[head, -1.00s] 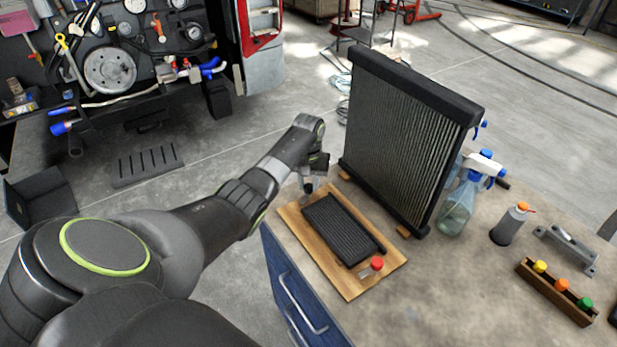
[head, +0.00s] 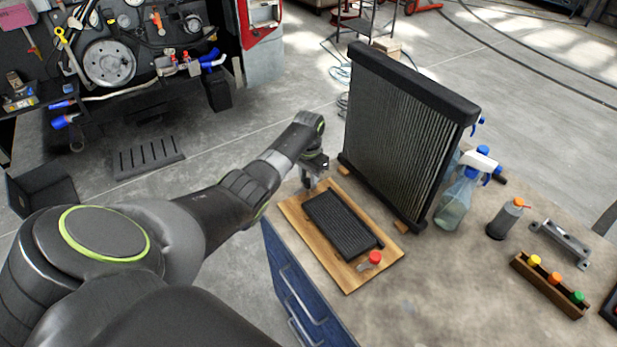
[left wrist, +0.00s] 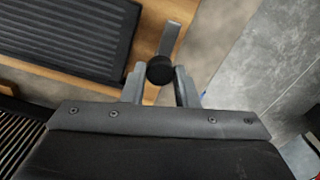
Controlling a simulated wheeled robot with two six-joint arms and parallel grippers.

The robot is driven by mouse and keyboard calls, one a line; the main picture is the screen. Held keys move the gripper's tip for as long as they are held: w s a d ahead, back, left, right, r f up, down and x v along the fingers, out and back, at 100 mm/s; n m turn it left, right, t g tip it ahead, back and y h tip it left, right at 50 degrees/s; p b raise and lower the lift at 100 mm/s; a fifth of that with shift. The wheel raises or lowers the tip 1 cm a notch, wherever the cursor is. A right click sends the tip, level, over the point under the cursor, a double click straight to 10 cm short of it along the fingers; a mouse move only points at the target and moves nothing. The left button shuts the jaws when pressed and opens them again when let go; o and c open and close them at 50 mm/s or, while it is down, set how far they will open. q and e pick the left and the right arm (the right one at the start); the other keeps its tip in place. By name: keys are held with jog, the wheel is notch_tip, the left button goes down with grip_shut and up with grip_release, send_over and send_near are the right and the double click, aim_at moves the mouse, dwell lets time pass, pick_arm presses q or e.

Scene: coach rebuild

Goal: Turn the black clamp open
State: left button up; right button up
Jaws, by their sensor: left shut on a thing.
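The black clamp (left wrist: 160,70) shows in the left wrist view as a round black knob with a flat grey metal lever (left wrist: 171,38) pointing up in the picture. My left gripper (head: 309,183) is at the far left corner of the wooden board (head: 347,283). Its two grey fingers (left wrist: 160,82) are shut on the clamp, one on each side of the knob. A black ribbed panel (head: 343,225) lies on the board beside the clamp. In the head view my gripper mostly hides the clamp. My right gripper is not in view.
A red-capped clamp (head: 374,259) sits at the board's near right corner. A tall radiator (head: 402,130) stands just right of my gripper. The near bench top is clear.

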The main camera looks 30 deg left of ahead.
aim_at(309, 181)
pick_arm(q)
jog(key=shift+w+r, duration=0.1)
jog(key=o, duration=1)
notch_tip(309, 181, up, 17)
jog(key=shift+r, duration=0.2)
jog(key=shift+f, duration=0.15)
dwell(0.4)
